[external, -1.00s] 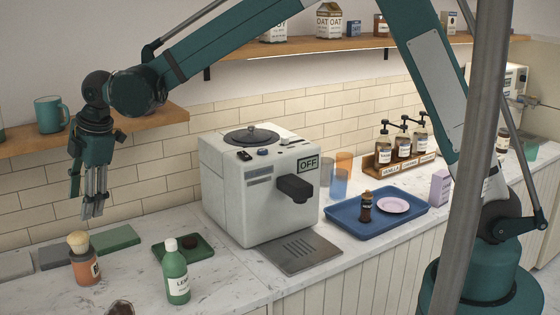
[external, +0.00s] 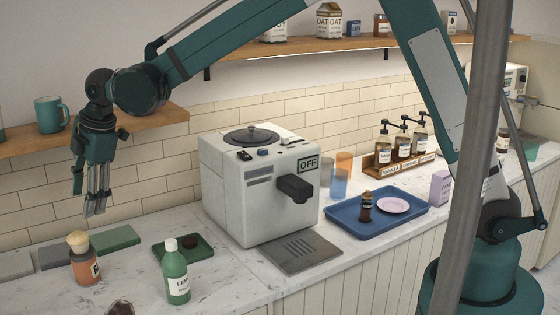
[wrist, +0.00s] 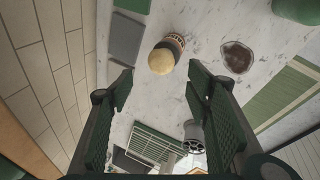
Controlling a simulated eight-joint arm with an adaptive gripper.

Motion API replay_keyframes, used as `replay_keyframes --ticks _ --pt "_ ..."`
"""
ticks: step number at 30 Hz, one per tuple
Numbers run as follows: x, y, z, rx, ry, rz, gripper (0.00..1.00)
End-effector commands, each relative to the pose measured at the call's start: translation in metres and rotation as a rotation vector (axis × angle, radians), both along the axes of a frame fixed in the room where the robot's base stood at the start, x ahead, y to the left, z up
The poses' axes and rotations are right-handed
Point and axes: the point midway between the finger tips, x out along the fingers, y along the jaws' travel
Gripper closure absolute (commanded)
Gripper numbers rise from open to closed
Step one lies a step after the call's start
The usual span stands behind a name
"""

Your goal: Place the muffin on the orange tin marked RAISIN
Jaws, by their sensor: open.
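The muffin (external: 78,241), with a pale tan domed top, sits upright on the orange tin (external: 86,268) at the left of the counter. Part of the tin's label shows in the external view, but the whole word cannot be read. In the wrist view the muffin (wrist: 161,61) covers much of the tin (wrist: 177,41) from above. My gripper (external: 95,213) hangs above the counter, pointing down, higher than the muffin and apart from it. Its fingers (wrist: 160,87) are spread with nothing between them.
A green bottle (external: 177,278) stands right of the tin. Behind are a green tray (external: 203,257) with a dark item, flat mats (external: 114,238), and a wall shelf (external: 155,122) with a teal mug (external: 50,113). The coffee machine (external: 240,210) stands further right.

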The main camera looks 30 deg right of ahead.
Motion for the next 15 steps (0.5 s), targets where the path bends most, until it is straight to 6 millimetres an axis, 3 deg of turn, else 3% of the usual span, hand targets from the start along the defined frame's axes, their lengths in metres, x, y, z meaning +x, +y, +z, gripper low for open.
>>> replay_keyframes --ticks 8,15 --pt "0.013 -0.060 0.030 0.028 0.005 -0.115 0.51" --pt "0.021 -0.138 0.066 0.072 0.009 -0.270 0.51"
